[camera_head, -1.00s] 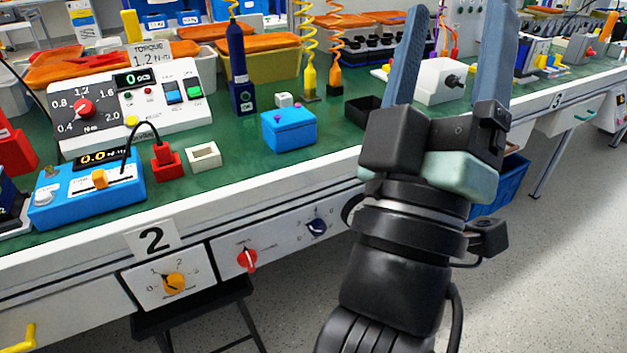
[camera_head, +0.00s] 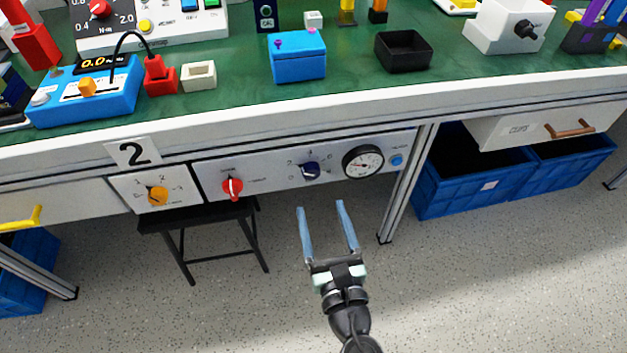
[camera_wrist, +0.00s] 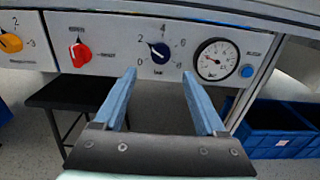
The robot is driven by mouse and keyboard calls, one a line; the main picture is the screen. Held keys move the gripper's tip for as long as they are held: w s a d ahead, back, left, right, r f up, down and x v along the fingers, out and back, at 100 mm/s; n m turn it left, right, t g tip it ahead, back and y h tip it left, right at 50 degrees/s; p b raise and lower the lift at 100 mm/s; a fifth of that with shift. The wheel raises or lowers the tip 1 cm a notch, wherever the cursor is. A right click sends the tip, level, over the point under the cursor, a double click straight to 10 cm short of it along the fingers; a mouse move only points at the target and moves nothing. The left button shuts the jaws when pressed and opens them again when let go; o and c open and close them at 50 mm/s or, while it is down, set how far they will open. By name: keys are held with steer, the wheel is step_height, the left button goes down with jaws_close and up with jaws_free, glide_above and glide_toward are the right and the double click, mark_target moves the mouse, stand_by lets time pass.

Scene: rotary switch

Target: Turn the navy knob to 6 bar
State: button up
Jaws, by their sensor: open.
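The navy knob (camera_head: 311,170) sits on the grey panel (camera_head: 275,176) under the bench edge, inside a printed bar scale. In the wrist view the navy knob (camera_wrist: 160,53) appears to point up and left, near the 2. The 6 is at its upper right. A round pressure gauge (camera_head: 363,162) is just right of the knob; its needle reading is too small to tell. My gripper (camera_head: 320,205) is open and empty, its two blue fingers pointing at the panel. In the wrist view the fingertips (camera_wrist: 159,74) lie below the knob, one to each side, apart from it.
A red switch (camera_head: 232,188) and an orange knob (camera_head: 157,195) are left of the knob. A blue button (camera_head: 397,160) is right of the gauge. A black stool (camera_head: 205,214) stands below left. Blue crates (camera_head: 468,180) are right of the table leg.

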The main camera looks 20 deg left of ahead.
mark_target(312, 176)
steer(key=b+x, duration=0.1)
steer(key=x, duration=0.7)
jaws_close()
